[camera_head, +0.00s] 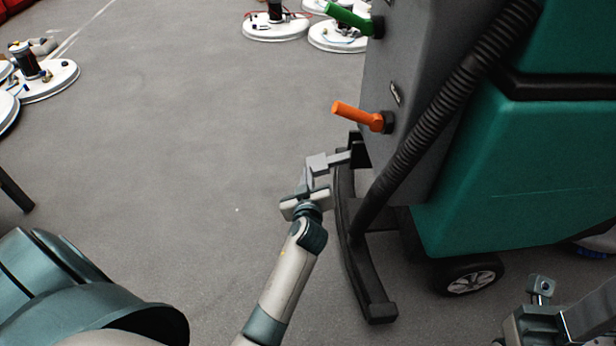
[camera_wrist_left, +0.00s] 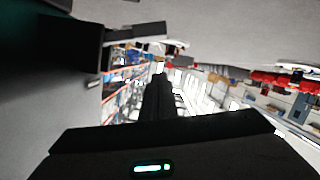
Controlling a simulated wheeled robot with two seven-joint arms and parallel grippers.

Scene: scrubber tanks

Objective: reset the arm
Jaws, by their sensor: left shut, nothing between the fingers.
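My left arm reaches up from the bottom middle of the head view. Its gripper (camera_head: 322,163) is beside the lower left edge of the scrubber machine, below the orange handle (camera_head: 357,116). The fingers are shut and hold nothing; I cannot tell whether the tips touch the machine. In the left wrist view the dark closed fingers (camera_wrist_left: 160,97) point out towards a blurred hall. Part of my right arm (camera_head: 545,318) shows at the lower right corner; its fingers cannot be made out.
The green and grey scrubber machine (camera_head: 520,170) fills the right side, with a black ribbed hose (camera_head: 440,105), a green handle (camera_head: 350,18) and a curved black base bar (camera_head: 362,270). White round units (camera_head: 276,28) lie at the back.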

